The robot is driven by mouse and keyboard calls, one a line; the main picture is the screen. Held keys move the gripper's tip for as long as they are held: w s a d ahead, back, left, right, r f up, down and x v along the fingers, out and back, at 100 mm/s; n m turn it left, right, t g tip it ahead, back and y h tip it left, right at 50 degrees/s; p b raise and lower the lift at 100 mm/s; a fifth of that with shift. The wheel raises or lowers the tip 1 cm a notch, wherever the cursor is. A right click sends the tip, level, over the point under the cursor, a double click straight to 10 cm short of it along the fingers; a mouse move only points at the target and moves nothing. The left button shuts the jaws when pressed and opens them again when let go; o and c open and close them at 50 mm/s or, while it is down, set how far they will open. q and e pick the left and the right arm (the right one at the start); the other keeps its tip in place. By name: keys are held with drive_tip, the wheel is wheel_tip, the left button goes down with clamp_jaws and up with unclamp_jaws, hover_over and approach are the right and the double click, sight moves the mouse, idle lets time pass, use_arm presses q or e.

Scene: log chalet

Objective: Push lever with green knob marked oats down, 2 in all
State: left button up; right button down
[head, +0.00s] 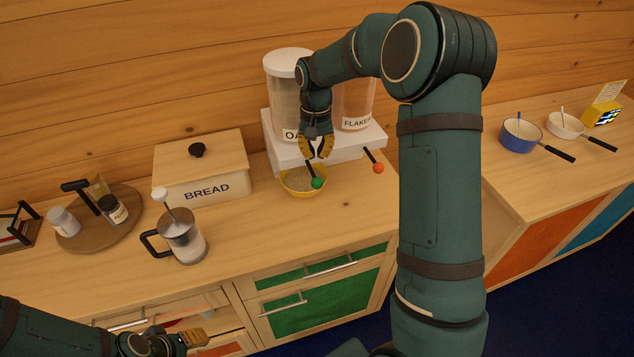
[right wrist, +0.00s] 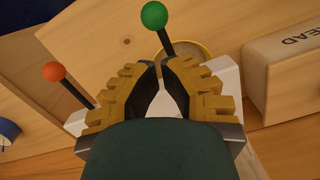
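The lever with the green knob (head: 316,183) sticks out at the front of the white dispenser stand (head: 285,154), under the canister marked "OA…" (head: 283,100), whose label is partly hidden by my arm. The knob overlaps a yellow bowl (head: 291,190) in the head view. My right gripper (head: 320,152) is open and empty, just above and behind the knob. In the right wrist view the green knob (right wrist: 154,15) lies beyond the parted fingertips (right wrist: 166,72), apart from them. My left gripper (head: 190,337) is low at the left, its opening unclear.
An orange knob (head: 378,168) on a similar lever, under the flakes canister (head: 354,105), is close on the right. The counter in front of the bowl is clear.

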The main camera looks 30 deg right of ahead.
drive_tip(key=shift+w+d+r, duration=0.1)
drive_tip(key=shift+w+r, duration=0.05)
drive_tip(key=shift+r, duration=2)
use_arm(q)
drive_tip(key=shift+f, duration=0.15)
